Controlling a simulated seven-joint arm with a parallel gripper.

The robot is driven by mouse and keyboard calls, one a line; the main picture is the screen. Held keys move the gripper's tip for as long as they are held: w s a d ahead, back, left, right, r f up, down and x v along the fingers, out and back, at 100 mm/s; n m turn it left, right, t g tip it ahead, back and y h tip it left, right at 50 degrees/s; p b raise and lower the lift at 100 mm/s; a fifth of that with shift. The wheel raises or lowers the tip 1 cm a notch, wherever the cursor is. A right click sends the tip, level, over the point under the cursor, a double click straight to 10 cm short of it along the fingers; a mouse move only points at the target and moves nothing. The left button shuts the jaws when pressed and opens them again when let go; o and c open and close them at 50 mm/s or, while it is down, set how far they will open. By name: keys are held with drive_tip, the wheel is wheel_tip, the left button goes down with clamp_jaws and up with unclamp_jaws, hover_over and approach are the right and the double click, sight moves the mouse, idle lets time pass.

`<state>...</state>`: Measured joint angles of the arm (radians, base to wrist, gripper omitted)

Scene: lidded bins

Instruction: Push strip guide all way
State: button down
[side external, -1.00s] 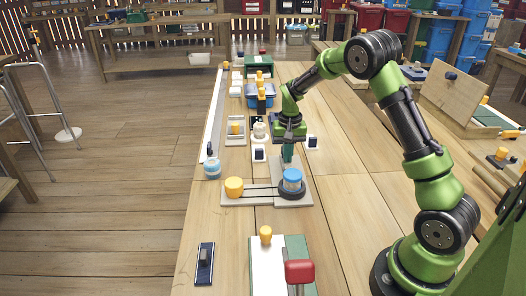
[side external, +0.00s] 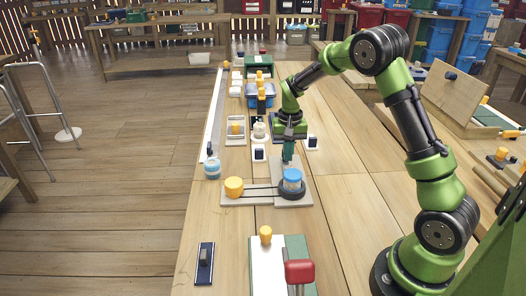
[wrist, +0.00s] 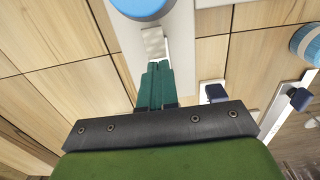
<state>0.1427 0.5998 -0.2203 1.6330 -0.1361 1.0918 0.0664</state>
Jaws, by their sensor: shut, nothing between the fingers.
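A pale grey T-shaped base (side external: 296,202) lies on the bench, with a blue-capped round piece (side external: 292,176) on a dark ring and an orange knob (side external: 234,186) to its left. My gripper (side external: 287,158) is shut and empty, pointing down just behind the blue cap. In the wrist view, the shut teal fingers (wrist: 158,68) are over the grey strip of the base (wrist: 182,60). A small beige block (wrist: 153,43) shows just beyond the fingertips, near the blue cap (wrist: 140,6). It may be the strip guide; I cannot tell whether the fingers touch it.
Small dark-knobbed pieces (side external: 259,153) (side external: 312,142) stand on both sides of my gripper. A blue jar (side external: 212,168) is by the left bench edge. A red-handled device (side external: 299,272) is in front. The bench to the right (side external: 345,180) is clear.

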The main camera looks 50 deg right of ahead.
drive_tip(key=shift+d+r, duration=0.15)
drive_tip(key=shift+r, duration=2.4)
drive_tip(key=shift+f, duration=0.1)
drive_tip(key=shift+s+a, duration=0.9)
drive_tip(key=shift+s, duration=0.1)
drive_tip(key=s+a+r+n+t+y, duration=0.1)
drive_tip(key=s+a+r+n+t, duration=0.1)
drive_tip(key=s+a+r, duration=0.4)
drive_tip(key=s+a+r+n+t+y, duration=0.1)
drive_tip(key=s+a+r+n+t, duration=0.2)
drive_tip(key=s, duration=0.9)
drive_tip(key=a+r+t, duration=0.2)
drive_tip(key=a+r, duration=0.2)
drive_tip(key=a, duration=0.2)
drive_tip(key=shift+a+r, duration=0.2)
drive_tip(key=shift+a, duration=0.05)
